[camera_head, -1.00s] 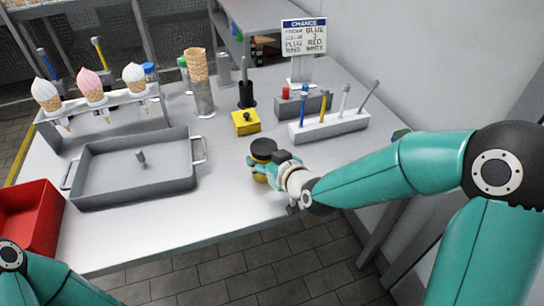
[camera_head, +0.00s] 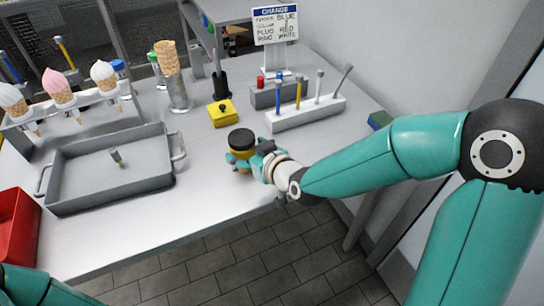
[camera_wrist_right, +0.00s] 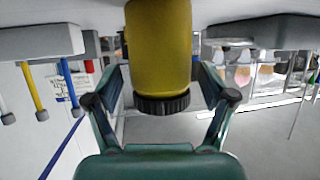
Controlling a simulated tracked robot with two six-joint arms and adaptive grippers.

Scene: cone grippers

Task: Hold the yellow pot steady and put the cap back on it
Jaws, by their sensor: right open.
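The yellow pot (camera_head: 240,158) stands on the table near its front edge, with the black cap (camera_head: 241,138) on its top. In the right wrist view, turned upside down, the yellow pot (camera_wrist_right: 160,45) fills the upper middle and the ribbed black cap (camera_wrist_right: 162,104) sits against its end. My right gripper (camera_head: 250,163) is at the pot from the right, open, with one finger on each side of it. In the wrist view the right gripper (camera_wrist_right: 160,82) has gaps between its fingers and the cap. My left gripper is out of view; only part of the left arm shows.
A grey tray (camera_head: 70,194) with a small part inside lies left of the pot. A yellow block with a black knob (camera_head: 222,113) is just behind the pot. A tool rack (camera_head: 305,114) stands behind right, a cone holder at left. The table's front strip is clear.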

